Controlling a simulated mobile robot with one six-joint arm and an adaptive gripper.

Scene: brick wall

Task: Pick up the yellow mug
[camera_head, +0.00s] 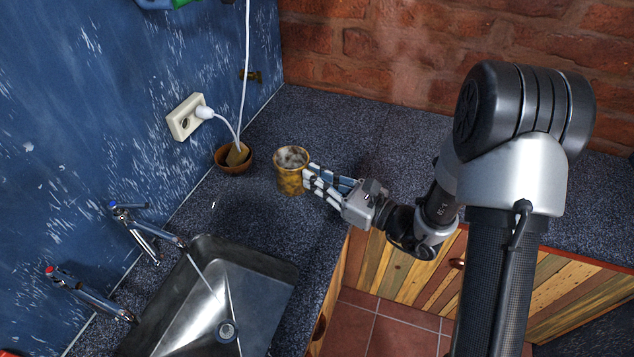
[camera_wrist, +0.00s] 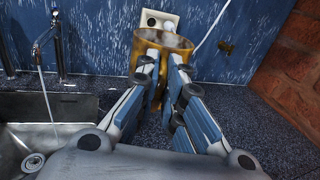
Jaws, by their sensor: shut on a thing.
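The yellow mug (camera_head: 289,178) is a worn, yellow-brown cup with a pale inside, upright at the counter's inner corner in the head view. My gripper (camera_head: 309,179) reaches it from the right, with its fingertips against the mug's right side. In the wrist view the mug (camera_wrist: 178,44) is straight ahead, and the fingers of my gripper (camera_wrist: 163,62) are shut on its near side. The fingers hide part of its lower body. I cannot tell whether its base touches the counter.
A small brown bowl (camera_head: 234,167) with a sponge-like block stands left of the mug. A white cord runs from a wall socket (camera_head: 186,117) behind it. A metal sink (camera_head: 228,290) with taps (camera_head: 150,233) lies in front. The brick wall (camera_head: 400,45) bounds the back. The counter right of the mug is clear.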

